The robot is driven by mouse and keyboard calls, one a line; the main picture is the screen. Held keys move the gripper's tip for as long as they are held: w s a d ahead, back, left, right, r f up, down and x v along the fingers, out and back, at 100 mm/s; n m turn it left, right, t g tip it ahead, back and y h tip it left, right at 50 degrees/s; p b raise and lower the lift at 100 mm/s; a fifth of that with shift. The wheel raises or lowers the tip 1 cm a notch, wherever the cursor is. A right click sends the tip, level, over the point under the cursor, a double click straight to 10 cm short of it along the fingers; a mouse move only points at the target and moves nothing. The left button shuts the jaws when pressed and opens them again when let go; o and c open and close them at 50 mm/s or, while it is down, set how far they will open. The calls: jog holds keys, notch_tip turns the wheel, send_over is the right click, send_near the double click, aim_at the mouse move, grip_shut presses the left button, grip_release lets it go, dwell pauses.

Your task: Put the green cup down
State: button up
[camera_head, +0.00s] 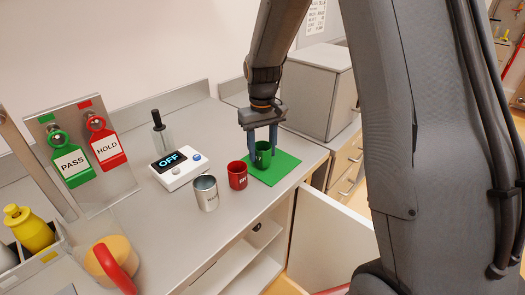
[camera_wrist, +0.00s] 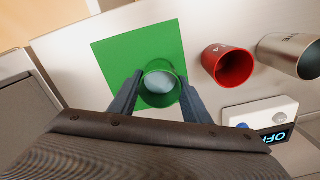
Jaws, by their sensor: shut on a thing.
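The green cup (camera_head: 263,157) is upright between the two fingers of my gripper (camera_head: 263,150), which is shut on it. In the wrist view the cup (camera_wrist: 160,84) shows from above, with something pale inside, and a gripper finger (camera_wrist: 125,98) lies on each side. The cup is over the green mat (camera_head: 284,168), near the mat's edge in the wrist view. I cannot tell whether its base touches the mat (camera_wrist: 115,55).
A red cup (camera_head: 237,176) and a metal cup (camera_head: 206,193) stand left of the mat. A white device reading OFF (camera_head: 178,170) is behind them. A grey box (camera_head: 322,95) stands behind the mat. A cabinet door (camera_head: 325,235) hangs open below the counter.

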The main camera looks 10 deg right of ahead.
jog(key=shift+f, duration=0.45)
jog(key=shift+f, duration=0.15)
jog(key=o, duration=1.1)
jog(key=shift+c, duration=0.2)
